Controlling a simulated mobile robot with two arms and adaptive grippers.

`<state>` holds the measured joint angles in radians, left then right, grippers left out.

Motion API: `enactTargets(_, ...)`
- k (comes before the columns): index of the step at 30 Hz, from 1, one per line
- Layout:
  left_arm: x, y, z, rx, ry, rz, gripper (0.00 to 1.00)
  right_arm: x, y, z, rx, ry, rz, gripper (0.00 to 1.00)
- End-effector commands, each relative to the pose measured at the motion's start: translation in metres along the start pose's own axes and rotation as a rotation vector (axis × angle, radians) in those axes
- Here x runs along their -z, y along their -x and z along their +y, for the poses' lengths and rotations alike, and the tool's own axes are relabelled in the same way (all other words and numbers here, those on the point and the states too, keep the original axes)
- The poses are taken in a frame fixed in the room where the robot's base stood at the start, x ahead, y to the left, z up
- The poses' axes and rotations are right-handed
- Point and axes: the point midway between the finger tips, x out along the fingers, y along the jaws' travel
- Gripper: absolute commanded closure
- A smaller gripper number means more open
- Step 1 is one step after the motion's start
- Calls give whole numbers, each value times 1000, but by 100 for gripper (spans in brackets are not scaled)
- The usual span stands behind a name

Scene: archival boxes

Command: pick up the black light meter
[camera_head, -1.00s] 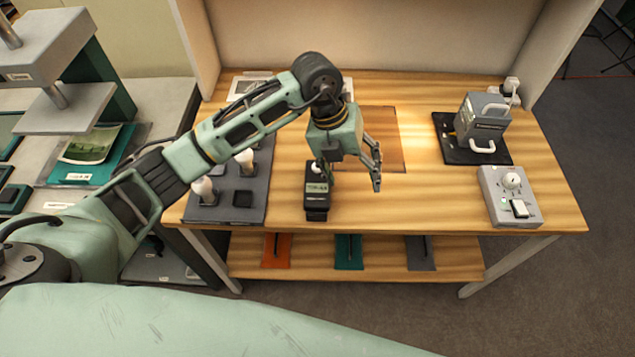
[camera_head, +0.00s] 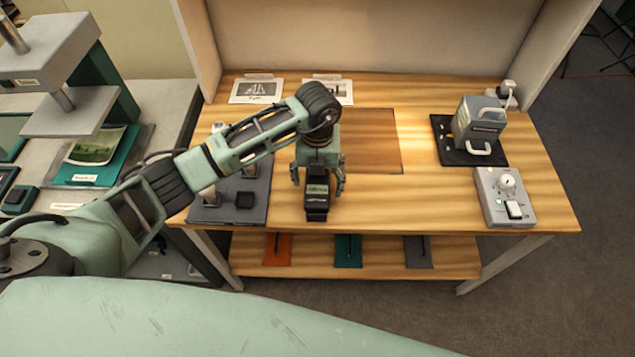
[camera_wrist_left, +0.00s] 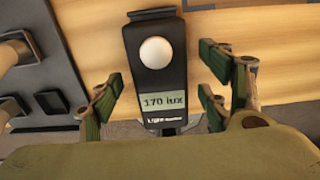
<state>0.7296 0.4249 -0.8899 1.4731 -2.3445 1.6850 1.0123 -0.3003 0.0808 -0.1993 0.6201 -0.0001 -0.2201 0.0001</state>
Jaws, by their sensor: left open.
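The black light meter (camera_head: 317,194) lies on the wooden table near its front edge. In the left wrist view the light meter (camera_wrist_left: 157,75) shows a white dome and a display reading 170 lux. My left gripper (camera_head: 318,186) is over the meter, with one finger on each side of it. In the left wrist view the left gripper's (camera_wrist_left: 158,92) fingers are spread and gaps show between them and the meter. My right gripper is not in view.
A dark grey tray (camera_head: 262,208) with white bulbs and a black block is left of the meter. A grey control box (camera_head: 489,205) and an enlarger-like grey device (camera_head: 479,122) on a black mat stand at the right. Two prints lie at the back. The table's middle right is clear.

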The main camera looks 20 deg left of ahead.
Motion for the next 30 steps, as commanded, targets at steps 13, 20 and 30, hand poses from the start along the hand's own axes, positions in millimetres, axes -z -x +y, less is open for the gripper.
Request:
enactTargets(13, 0, 0, 0, 1, 0, 0, 58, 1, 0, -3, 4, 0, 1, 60)
enactTargets(20, 0, 0, 0, 1, 0, 0, 78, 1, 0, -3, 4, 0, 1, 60)
enactTargets(30, -1, 2, 0, 2, 0, -1, 83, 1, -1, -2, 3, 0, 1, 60)
